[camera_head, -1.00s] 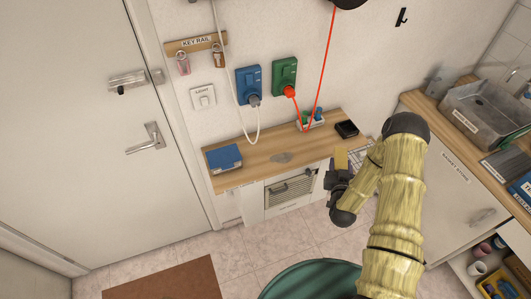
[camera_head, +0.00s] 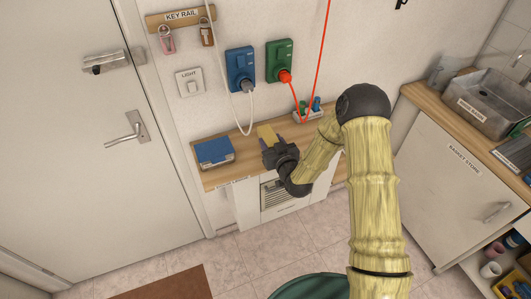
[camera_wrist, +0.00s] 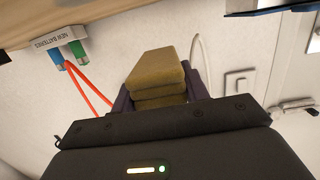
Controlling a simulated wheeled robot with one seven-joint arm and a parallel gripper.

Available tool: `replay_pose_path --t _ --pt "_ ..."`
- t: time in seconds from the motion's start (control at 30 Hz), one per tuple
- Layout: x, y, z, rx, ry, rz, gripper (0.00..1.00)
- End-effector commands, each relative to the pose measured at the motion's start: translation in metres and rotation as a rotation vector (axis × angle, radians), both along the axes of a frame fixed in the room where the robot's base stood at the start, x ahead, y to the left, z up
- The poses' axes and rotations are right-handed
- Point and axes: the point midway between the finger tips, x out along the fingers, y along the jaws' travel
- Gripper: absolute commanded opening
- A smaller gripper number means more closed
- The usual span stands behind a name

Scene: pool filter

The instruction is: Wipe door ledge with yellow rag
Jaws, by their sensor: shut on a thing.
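My gripper (camera_head: 271,140) is shut on the yellow rag (camera_head: 266,134), which looks like a folded pad. The rag also shows between the fingers in the wrist view (camera_wrist: 158,80). In the head view my gripper is over the wooden ledge (camera_head: 220,176), right of the blue box. I cannot tell whether the rag touches the wood. My arm hides the right part of the ledge. In the wrist view a strip of wood (camera_wrist: 60,14) crosses the top left, apart from the rag.
A blue box (camera_head: 214,152) sits at the ledge's left end. A holder labelled for new batteries (camera_head: 308,113) stands at the back. A white cable (camera_head: 239,122) and a red cord (camera_head: 322,60) hang from the blue socket (camera_head: 240,68) and green socket (camera_head: 279,60). The door (camera_head: 70,150) is at left.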

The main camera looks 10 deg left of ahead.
Motion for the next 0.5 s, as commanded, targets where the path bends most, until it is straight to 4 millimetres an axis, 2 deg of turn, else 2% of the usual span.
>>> replay_pose_path --t 0.03,0.13,0.5 --pt "-0.0009 0.0095 -0.0033 -0.002 -0.005 0.02 0.23" --pt "-0.0025 0.0179 -0.0007 -0.005 -0.003 0.038 0.23" --pt "-0.0028 0.0183 -0.0007 -0.005 -0.002 0.04 0.23"
